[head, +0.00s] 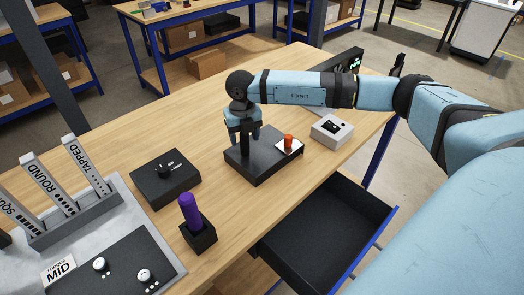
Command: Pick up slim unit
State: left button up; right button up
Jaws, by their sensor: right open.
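My right gripper (243,141) points down over the left part of a flat black box (257,172) on the wooden table. The gripper is open. I cannot tell whether its fingertips touch the box. A white plate with an orange-red knob (288,142) sits at the right end of this box. No thing in view carries a readable "slim unit" label, so I cannot tell for sure which one it is. My left gripper is not in view.
A small white box (332,130) stands right of the flat box. A purple-handled tool (191,210) stands in a black holder nearer the front. A grey rack (75,222) with labelled strips is at left. An open drawer (325,238) juts out at the front edge.

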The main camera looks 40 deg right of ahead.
jog(key=shift+f, duration=0.35)
grip_shut()
jog(key=shift+r, duration=0.15)
dwell(1.0)
